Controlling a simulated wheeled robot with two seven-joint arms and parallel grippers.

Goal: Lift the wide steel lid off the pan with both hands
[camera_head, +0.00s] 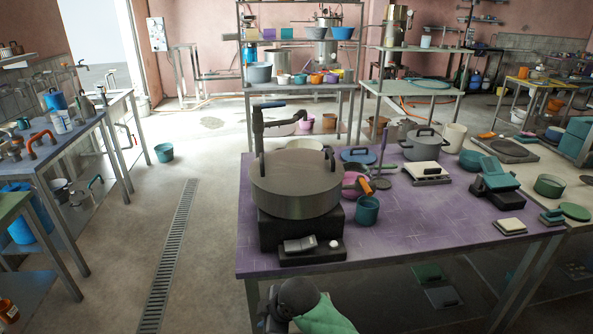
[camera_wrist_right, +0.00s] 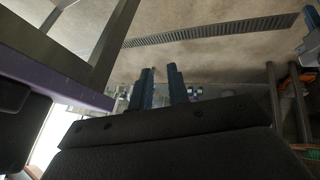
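A wide steel pan (camera_head: 297,200) stands on a black burner block (camera_head: 282,235) at the left end of the purple table. Its flat steel lid (camera_head: 293,172) lies on top, with dark handles at its left and right sides. In the right wrist view my right gripper (camera_wrist_right: 163,88) shows two blue fingers with a gap between them and nothing in it. It faces the floor area and is clear of the pan and lid. A dark and pale green part of my arm shows at the bottom of the head view. My left gripper does not show.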

